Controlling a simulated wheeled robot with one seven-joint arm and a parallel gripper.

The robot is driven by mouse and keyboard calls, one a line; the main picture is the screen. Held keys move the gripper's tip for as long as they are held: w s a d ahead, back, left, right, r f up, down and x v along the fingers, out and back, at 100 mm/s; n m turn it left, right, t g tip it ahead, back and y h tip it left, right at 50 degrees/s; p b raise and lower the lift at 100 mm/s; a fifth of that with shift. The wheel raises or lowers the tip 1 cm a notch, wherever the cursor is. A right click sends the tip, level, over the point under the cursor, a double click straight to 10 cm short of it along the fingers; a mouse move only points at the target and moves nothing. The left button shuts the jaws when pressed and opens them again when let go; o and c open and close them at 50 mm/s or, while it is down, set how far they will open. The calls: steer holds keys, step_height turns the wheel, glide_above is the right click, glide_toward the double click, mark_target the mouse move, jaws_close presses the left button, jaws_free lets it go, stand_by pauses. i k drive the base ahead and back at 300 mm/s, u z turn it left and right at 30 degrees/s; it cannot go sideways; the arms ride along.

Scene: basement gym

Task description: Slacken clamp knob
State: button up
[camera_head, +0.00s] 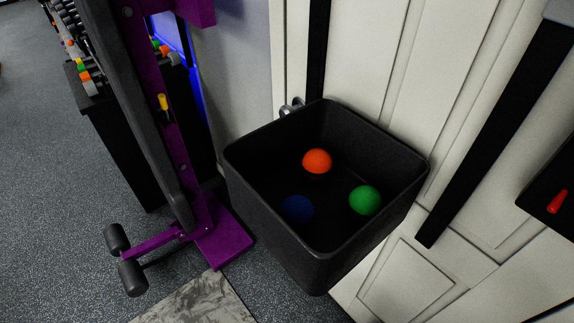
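No part in view can be told for certain as the clamp knob. A small yellow knob-like piece (163,102) sticks out of the purple upright (182,166) of a gym machine at the left. A small red handle-like piece (557,201) sits on a dark panel (545,178) at the right edge, which cuts the panel off. My gripper is not in view, and nothing is seen touching either piece.
A black open bin (262,215) in the middle holds orange (317,161), green (365,200) and blue (297,208) balls. Padded rollers (132,277) stick out low at the left. A dumbbell rack (118,135) stands behind. Grey floor (40,190) is clear at far left.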

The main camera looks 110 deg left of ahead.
mark_target(191, 196)
steer(key=u, duration=4.5)
steer(key=i, duration=1.85)
steer(key=z, duration=0.1)
